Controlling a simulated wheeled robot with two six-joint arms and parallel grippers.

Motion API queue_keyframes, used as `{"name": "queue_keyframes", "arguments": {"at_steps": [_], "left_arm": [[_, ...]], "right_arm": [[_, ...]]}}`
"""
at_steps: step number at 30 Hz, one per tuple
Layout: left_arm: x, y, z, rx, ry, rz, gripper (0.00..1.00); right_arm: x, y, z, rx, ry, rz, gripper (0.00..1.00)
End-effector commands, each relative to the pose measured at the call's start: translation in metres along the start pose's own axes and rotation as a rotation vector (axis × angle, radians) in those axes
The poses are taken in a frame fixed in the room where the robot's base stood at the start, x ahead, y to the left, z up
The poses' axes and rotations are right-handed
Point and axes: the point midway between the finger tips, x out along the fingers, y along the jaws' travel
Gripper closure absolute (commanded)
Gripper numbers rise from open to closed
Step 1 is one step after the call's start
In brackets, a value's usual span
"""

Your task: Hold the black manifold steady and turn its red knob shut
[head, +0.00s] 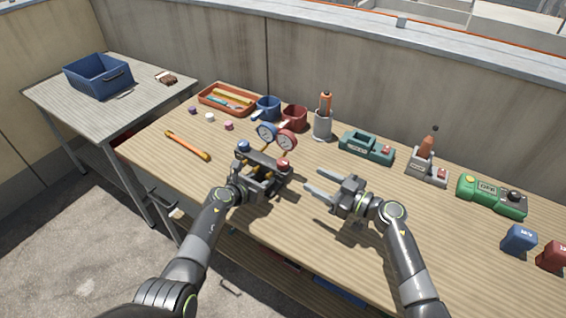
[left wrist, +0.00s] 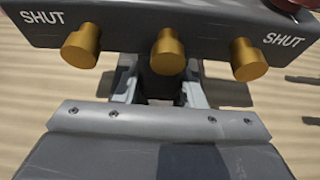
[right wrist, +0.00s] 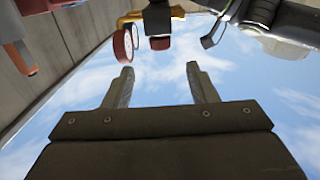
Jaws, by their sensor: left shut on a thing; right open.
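The black manifold (head: 263,160) is near the front middle of the table, with a blue knob (head: 243,147) at its left end and the red knob (head: 284,164) at its right end. A blue gauge (head: 266,132) and a red gauge (head: 288,140) are behind it. My left gripper (head: 258,184) is shut on the manifold. The left wrist view shows the manifold's face (left wrist: 130,20) with brass fittings and two SHUT labels; the grip itself is partly hidden. My right gripper (head: 316,182) is open and empty, right of the red knob and apart from it. The red knob also shows beyond its fingers (right wrist: 160,43).
Blue and red mugs (head: 295,117), an orange tray (head: 229,99), a grey cup (head: 323,124) and a teal device (head: 367,148) stand along the back. An orange-handled tool (head: 187,145) lies at left. A green device (head: 491,196) and small blocks are at right.

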Motion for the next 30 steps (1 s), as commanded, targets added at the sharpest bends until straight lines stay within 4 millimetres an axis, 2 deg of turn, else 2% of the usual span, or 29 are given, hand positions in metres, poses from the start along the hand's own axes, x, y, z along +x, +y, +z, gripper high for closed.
{"name": "queue_keyframes", "arguments": {"at_steps": [5, 8, 15, 21, 30], "left_arm": [[0.0, 0.001, 0.001, 0.002, -0.002, 0.002, 1.0], [0.0, 0.001, 0.001, 0.002, -0.002, 0.002, 1.0], [0.0, 0.001, 0.001, 0.002, -0.002, 0.002, 1.0], [0.0, 0.001, 0.001, 0.002, -0.002, 0.002, 1.0], [0.0, 0.001, 0.001, 0.002, -0.002, 0.002, 1.0]], "right_arm": [[0.005, 0.001, -0.001, 0.048, 0.002, -0.006, 0.48], [0.018, 0.001, -0.002, 0.051, 0.005, -0.006, 0.48], [0.067, 0.0, -0.002, 0.05, 0.004, -0.008, 0.48], [0.1, 0.0, -0.001, 0.048, 0.002, -0.006, 0.48], [0.119, 0.0, -0.001, 0.046, 0.002, -0.006, 0.48]]}}
